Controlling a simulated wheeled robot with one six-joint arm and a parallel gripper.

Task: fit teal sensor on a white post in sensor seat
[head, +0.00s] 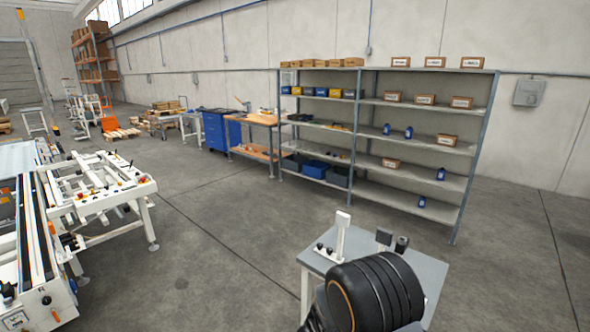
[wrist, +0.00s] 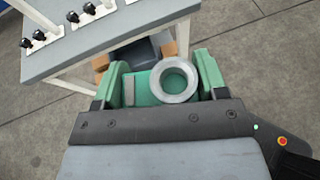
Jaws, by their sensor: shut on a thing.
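The teal sensor (wrist: 142,96), with a round grey ring (wrist: 173,81) on its face, is between the green fingers of my gripper (wrist: 160,80) in the wrist view. My gripper is shut on it, clear of the grey table (head: 428,272), whose edge (wrist: 105,38) is above it in the wrist picture. In the head view, a white post (head: 340,240) with a white block on top stands on this table. I cannot make out a sensor seat. In the head view my black arm hides part of the table, and the gripper and sensor do not show.
Black knobs (head: 322,250) sit on the table, with dark heads (head: 384,238) nearby. Brown blocks and a dark item (wrist: 135,52) are under the table edge. A white conveyor frame (head: 105,185) is at left, shelves (head: 413,103) behind. The floor (head: 225,235) between is clear.

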